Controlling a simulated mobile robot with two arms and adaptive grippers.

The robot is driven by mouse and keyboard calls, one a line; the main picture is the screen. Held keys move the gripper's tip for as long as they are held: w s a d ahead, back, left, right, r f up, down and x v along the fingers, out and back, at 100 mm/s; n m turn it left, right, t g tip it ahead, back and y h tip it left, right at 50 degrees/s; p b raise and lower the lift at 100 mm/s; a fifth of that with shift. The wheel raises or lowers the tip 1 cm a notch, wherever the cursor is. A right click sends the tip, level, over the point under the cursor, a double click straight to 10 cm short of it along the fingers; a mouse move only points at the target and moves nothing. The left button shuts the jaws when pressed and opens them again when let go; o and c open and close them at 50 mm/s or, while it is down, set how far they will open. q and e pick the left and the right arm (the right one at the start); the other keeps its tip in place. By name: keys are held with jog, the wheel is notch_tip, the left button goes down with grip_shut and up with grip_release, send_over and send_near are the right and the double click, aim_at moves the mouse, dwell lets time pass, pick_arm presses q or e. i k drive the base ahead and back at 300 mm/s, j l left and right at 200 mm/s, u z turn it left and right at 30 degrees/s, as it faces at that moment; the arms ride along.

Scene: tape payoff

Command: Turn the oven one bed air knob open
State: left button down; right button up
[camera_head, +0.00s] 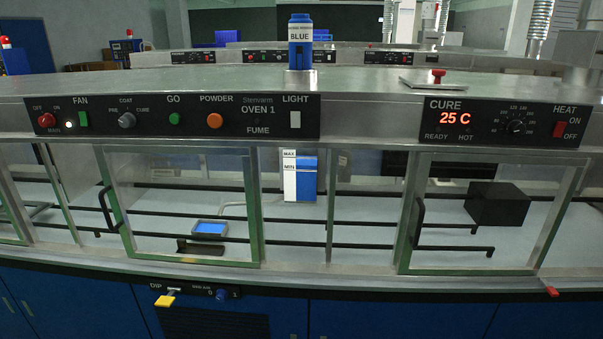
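The bed air knob (221,294) is a small blue knob on a narrow black panel (190,290) below the front ledge of oven one, left of the middle. It sits between the marks 0 and 1, under small lettering. Its exact pointing is too small to tell. The upper panel (258,128) reads OVEN 1. Neither of my grippers shows in the head view, and nothing touches the knob.
A yellow DIP handle (166,301) juts out left of the knob. A metal ledge (330,281) runs above it, and a red lever (551,291) sits far right. Glass doors (185,205) front the oven. Blue cabinet fronts (400,318) lie below. The space before the knob looks clear.

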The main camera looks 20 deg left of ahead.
aim_at(221, 294)
jog(key=u, duration=1.35)
